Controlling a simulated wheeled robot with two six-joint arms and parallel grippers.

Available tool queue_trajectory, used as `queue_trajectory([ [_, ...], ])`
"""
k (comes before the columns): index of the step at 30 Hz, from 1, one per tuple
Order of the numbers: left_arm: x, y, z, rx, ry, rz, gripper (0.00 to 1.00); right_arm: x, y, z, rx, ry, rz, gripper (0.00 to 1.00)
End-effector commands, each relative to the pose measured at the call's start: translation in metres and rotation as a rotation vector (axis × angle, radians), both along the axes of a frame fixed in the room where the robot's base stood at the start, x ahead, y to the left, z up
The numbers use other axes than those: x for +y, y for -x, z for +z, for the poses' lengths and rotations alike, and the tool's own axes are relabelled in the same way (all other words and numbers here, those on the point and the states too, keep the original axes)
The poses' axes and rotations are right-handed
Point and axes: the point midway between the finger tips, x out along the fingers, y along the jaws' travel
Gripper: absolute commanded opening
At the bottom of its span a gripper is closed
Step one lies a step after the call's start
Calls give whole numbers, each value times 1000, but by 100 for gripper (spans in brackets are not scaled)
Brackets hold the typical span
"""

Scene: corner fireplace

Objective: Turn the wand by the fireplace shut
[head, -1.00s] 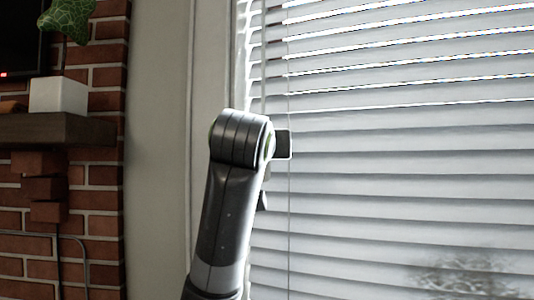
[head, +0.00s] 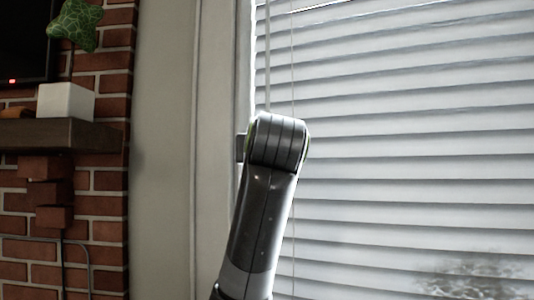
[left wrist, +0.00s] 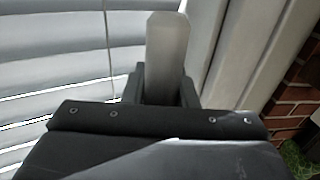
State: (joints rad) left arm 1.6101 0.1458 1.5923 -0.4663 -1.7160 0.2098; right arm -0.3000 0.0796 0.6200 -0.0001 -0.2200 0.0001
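The wand is a thin pale rod (head: 267,60) hanging at the left edge of the white blinds (head: 400,170). Its lower part is hidden behind my left arm in the head view. In the left wrist view the wand (left wrist: 166,50) is a broad whitish bar standing between the two dark fingers of my left gripper (left wrist: 163,88). The fingers sit close on both sides of it, and the gripper looks shut on it. The slats are tilted nearly flat together, with one bright gap at the top. My right gripper is in neither view.
The brick fireplace wall (head: 105,180) stands at the left with a dark mantel shelf (head: 55,133), a white pot (head: 66,102) and a leafy plant (head: 76,22). A pale wall strip (head: 163,150) and window frame lie between bricks and blinds. A thin cord (head: 293,60) hangs beside the wand.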

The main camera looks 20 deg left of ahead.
Motion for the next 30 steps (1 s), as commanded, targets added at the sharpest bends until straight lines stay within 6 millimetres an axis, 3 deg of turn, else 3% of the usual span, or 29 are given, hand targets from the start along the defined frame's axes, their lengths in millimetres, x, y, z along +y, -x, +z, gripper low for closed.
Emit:
queue_trajectory([
  [1, 0, 0, 0, 0, 0, 0, 33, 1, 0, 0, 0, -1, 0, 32],
  [4, 0, 0, 0, 0, 0, 0, 45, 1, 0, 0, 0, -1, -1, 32],
  [13, 0, 2, 0, 0, 1, 0, 45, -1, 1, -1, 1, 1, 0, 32],
  [17, -5, 12, -1, -3, 1, -2, 45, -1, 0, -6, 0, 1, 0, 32],
  [30, -43, 109, -3, -6, 1, -5, 45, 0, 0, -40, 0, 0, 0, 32],
])
